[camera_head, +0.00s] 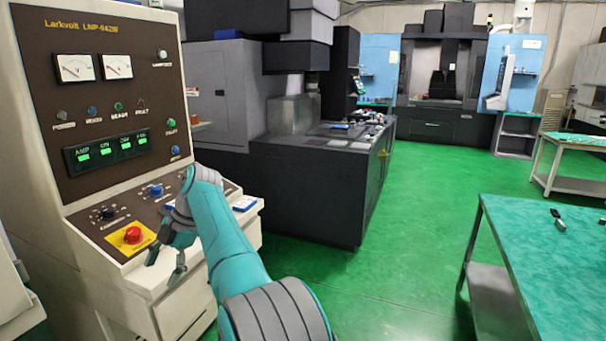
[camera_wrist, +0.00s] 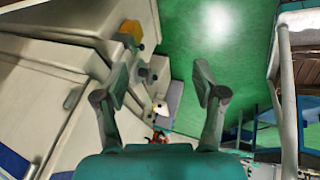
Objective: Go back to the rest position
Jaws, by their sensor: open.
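My gripper (camera_head: 163,268) is at the front of the control console (camera_head: 45,185) in the head view, just below and right of the red emergency button (camera_head: 133,235) on its yellow plate. My teal arm reaches up from the bottom of the picture and bends down to the gripper. In the wrist view my gripper (camera_wrist: 160,88) has its two fingers spread apart with nothing between them. The green floor and pale console panels show beyond the fingers. I cannot tell whether a finger touches the console.
A dark machine (camera_head: 300,175) stands behind the console. A teal-topped table (camera_head: 545,250) with small dark items stands at the right. Another table (camera_head: 575,140) and a large machine (camera_head: 435,85) are farther back. Green floor (camera_head: 410,225) is clear between them.

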